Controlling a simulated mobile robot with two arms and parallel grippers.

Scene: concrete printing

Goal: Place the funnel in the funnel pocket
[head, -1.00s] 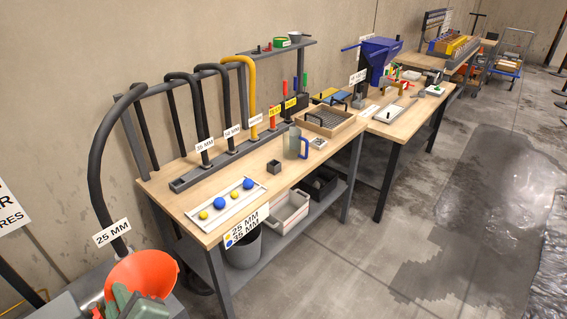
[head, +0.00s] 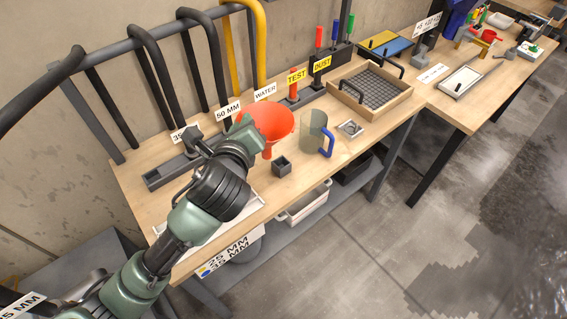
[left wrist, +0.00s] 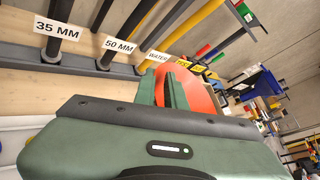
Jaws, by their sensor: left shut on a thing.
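The orange-red funnel (head: 265,122) is upright above the table, its spout (head: 267,152) pointing down. My left gripper (head: 243,127) is shut on the funnel's left rim. In the left wrist view the green fingers (left wrist: 170,90) grip the funnel wall (left wrist: 198,97). A small dark square holder with an open top (head: 281,167), which looks like the funnel pocket, stands on the table just below and right of the spout, apart from it. My right gripper is not in view.
A clear jug with a blue handle (head: 316,133) stands right of the small holder. A wooden sieve tray (head: 372,92) is farther right. Labelled hoses (head: 213,62) rise along the table's back. My left arm covers much of the white ball tray (head: 254,205).

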